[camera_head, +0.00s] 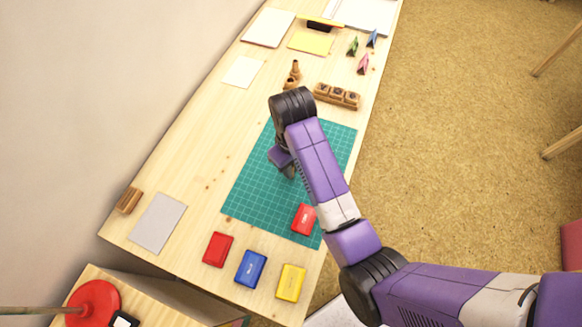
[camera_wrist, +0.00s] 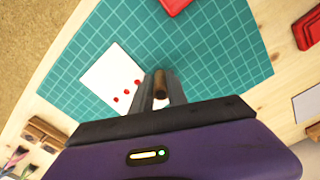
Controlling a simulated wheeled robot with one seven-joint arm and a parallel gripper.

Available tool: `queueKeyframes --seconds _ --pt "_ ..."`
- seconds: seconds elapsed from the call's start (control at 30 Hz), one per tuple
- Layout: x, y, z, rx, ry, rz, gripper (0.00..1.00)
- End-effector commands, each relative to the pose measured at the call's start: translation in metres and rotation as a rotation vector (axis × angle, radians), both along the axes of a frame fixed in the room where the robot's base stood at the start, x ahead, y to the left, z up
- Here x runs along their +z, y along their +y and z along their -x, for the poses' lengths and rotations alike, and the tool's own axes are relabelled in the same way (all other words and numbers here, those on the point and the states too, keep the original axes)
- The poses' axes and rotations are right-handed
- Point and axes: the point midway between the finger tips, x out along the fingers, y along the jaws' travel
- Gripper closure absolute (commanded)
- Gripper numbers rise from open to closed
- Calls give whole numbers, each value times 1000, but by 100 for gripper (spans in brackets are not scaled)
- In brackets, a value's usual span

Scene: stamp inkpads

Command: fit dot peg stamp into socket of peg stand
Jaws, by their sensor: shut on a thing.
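My gripper (camera_wrist: 160,95) is shut on the dot peg stamp (camera_wrist: 160,84), a small brown wooden peg seen end-on between the fingers in the wrist view. In the head view my gripper (camera_head: 290,172) is over the middle of the green cutting mat (camera_head: 250,190), and the stamp cannot be made out. Beside the stamp in the wrist view lies a white card (camera_wrist: 100,76) with several red dots; my arm hides it in the head view. Small brown turned wooden pieces (camera_head: 292,76) stand beyond the mat; I cannot tell whether they include the peg stand or its socket.
A wooden block rack (camera_head: 337,97) stands beyond the mat. A red inkpad (camera_head: 304,219) lies on the mat's near corner. Red (camera_head: 217,249), blue (camera_head: 250,268) and yellow (camera_head: 291,283) pads lie nearer. A wooden block (camera_head: 128,200) sits at left.

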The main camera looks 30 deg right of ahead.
Motion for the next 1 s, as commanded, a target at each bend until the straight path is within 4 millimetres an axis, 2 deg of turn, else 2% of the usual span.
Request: queueKeyframes --seconds 0.2,0.23,0.3,0.33,0.73,0.87,1.0 --pt "-3 0 0 -1 1 0 100" --pt "-3 0 0 0 1 0 75" --pt "-3 0 0 0 0 0 62" --pt "-3 0 0 0 0 0 59" --pt "3 0 -1 0 -2 0 59" --pt "21 0 -1 -1 -3 0 59" --pt "54 0 -1 0 -1 1 59"
